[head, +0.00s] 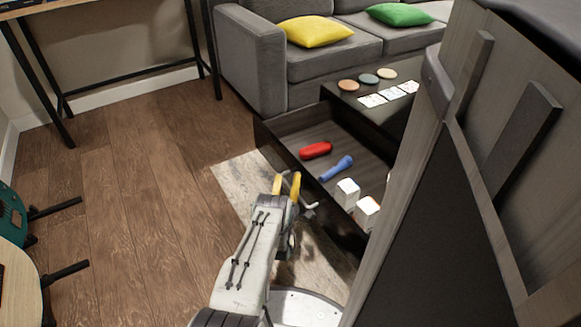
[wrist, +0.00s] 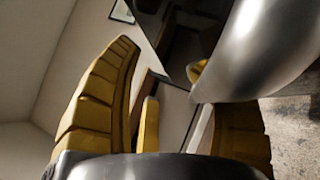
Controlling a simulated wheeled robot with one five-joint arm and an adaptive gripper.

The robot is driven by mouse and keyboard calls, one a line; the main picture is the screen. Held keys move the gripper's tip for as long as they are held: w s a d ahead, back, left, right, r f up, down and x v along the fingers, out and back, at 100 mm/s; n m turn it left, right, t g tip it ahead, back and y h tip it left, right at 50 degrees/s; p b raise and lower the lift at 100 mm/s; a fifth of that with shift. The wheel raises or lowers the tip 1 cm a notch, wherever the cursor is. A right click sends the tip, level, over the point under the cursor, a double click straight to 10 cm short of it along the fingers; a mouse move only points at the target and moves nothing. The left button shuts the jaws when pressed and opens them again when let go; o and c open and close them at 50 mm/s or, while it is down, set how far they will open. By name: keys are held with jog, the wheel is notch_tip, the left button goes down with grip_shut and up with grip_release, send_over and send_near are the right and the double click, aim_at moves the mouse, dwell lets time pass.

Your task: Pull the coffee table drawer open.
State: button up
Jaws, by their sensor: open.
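The coffee table (head: 340,95) is dark and stands in front of the sofa. Its drawer (head: 333,131) is out from under the tabletop, with its inside showing. In it lie a red object (head: 315,150), a blue object (head: 337,168) and white box-like items (head: 347,192). My gripper (head: 286,181) has its yellow fingers open, close to the outside of the drawer front. A pale metal handle (head: 309,206) shows just right of the fingers. In the wrist view a large silver curved piece (wrist: 268,45), probably the handle, covers part of the right finger; I cannot tell whether they touch.
Round coasters (head: 368,79) and white cards (head: 388,95) lie on the tabletop. A grey sofa (head: 262,75) with yellow and green cushions stands behind. A tall wooden piece (head: 470,180) blocks the right side. Wood floor (head: 130,170) is free to the left, with a pale rug (head: 235,178) beneath the drawer.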

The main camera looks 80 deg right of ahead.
jog(key=r, duration=0.5)
jog(key=shift+d+r, duration=0.2)
jog(key=shift+d, duration=0.05)
jog(key=shift+s+r, duration=0.2)
jog(key=shift+r, duration=0.8)
jog(key=f, duration=0.2)
jog(key=f+y, duration=0.2)
jog(key=f, duration=0.1)
jog(key=shift+w+d+f, duration=0.15)
jog(key=shift+d+f, duration=0.2)
jog(key=f+p+v, duration=0.1)
jog(key=f+v, duration=0.1)
jog(key=v, duration=0.6)
jog(key=shift+w+a+p, duration=0.15)
jog(key=shift+a+p, duration=0.05)
jog(key=shift+p, duration=0.2)
jog(key=shift+f, duration=0.1)
